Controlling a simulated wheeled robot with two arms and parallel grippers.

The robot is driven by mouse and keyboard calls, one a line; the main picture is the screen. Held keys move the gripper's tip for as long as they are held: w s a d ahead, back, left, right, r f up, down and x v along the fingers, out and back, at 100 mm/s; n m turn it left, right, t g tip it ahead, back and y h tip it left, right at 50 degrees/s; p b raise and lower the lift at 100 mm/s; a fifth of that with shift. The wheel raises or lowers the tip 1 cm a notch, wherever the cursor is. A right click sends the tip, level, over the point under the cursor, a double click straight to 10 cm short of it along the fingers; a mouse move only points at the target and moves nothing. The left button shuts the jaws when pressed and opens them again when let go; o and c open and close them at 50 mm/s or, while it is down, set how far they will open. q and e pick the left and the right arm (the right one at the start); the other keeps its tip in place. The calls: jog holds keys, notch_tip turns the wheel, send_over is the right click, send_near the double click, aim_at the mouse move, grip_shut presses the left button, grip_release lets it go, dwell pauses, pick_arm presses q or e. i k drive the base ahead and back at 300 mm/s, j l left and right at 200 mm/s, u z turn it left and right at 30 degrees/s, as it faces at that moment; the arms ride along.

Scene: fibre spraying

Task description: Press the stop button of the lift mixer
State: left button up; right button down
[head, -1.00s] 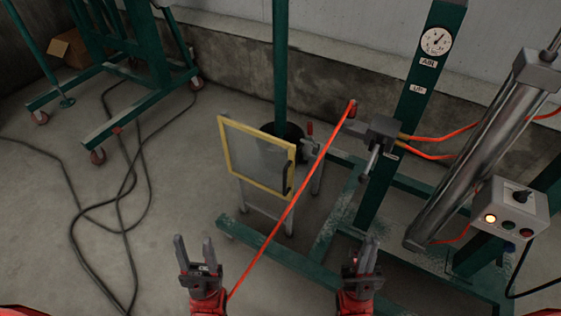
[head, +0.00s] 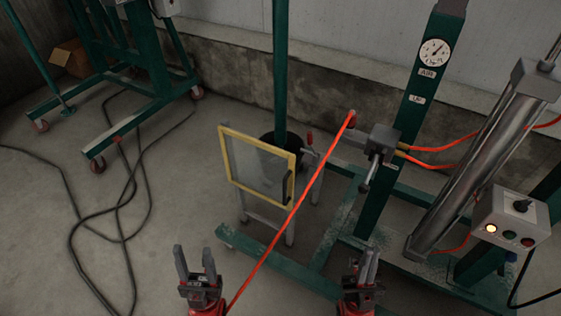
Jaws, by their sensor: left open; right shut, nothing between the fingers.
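The lift mixer's control box (head: 511,217) is a light grey box at the right of the head view. Its front face has a lit yellowish button (head: 491,229), a dark button (head: 508,234) and a red button (head: 527,242); a black knob (head: 521,205) sits on top. No label on the buttons is readable. My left gripper (head: 196,264) is at the bottom, left of centre, open and empty. My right gripper (head: 366,268) is at the bottom, right of centre, shut and empty. Both are well to the left of the box and touch nothing visible.
The green mixer frame (head: 400,140) carries a gauge (head: 434,52), a valve lever (head: 372,171) and a steel cylinder (head: 478,168). An orange hose (head: 290,215) runs diagonally between my grippers. A yellow-framed guard (head: 260,167) stands in the middle. Black cables (head: 127,200) lie on the floor at left.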

aim_at(527, 243)
jog(key=z, duration=1.2)
